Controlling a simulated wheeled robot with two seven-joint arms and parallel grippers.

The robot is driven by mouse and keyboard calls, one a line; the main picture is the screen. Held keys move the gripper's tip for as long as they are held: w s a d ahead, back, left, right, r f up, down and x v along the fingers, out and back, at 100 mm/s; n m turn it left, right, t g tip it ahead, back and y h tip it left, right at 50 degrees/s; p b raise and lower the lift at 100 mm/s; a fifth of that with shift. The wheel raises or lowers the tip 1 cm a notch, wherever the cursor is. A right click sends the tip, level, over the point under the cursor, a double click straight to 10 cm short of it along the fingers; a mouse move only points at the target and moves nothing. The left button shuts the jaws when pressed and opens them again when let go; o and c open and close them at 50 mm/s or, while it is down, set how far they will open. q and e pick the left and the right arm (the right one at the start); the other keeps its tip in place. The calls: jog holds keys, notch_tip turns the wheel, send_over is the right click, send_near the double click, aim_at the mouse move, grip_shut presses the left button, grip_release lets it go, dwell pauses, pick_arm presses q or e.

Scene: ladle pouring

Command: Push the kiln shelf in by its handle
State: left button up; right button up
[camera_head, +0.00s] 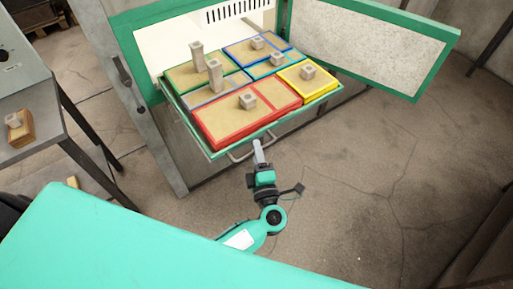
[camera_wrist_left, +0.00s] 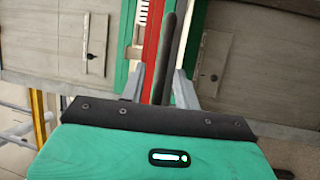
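The kiln shelf (camera_head: 217,155) is a green-edged tray pulled out of the kiln, carrying several coloured-framed sections with small grey blocks and posts on them. Its handle (camera_head: 240,156) is a thin grey bar along the front edge. My left gripper (camera_head: 257,147) is at the handle, in front of the red section. In the left wrist view, the handle (camera_wrist_left: 166,55) is a dark bar running between the two fingers of my left gripper (camera_wrist_left: 158,84). The fingers stand apart, with a visible gap on the bar's left side. My right gripper is out of view.
The kiln's door (camera_head: 372,42) stands open to the right of the shelf. A grey table (camera_head: 35,95) at the left holds a small wooden block (camera_head: 19,131). The floor (camera_head: 375,170) to the right of my arm is clear.

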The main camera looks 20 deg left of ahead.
pick_arm(q)
jog(key=shift+w+a, duration=0.2)
jog(key=shift+w, duration=0.1)
grip_shut()
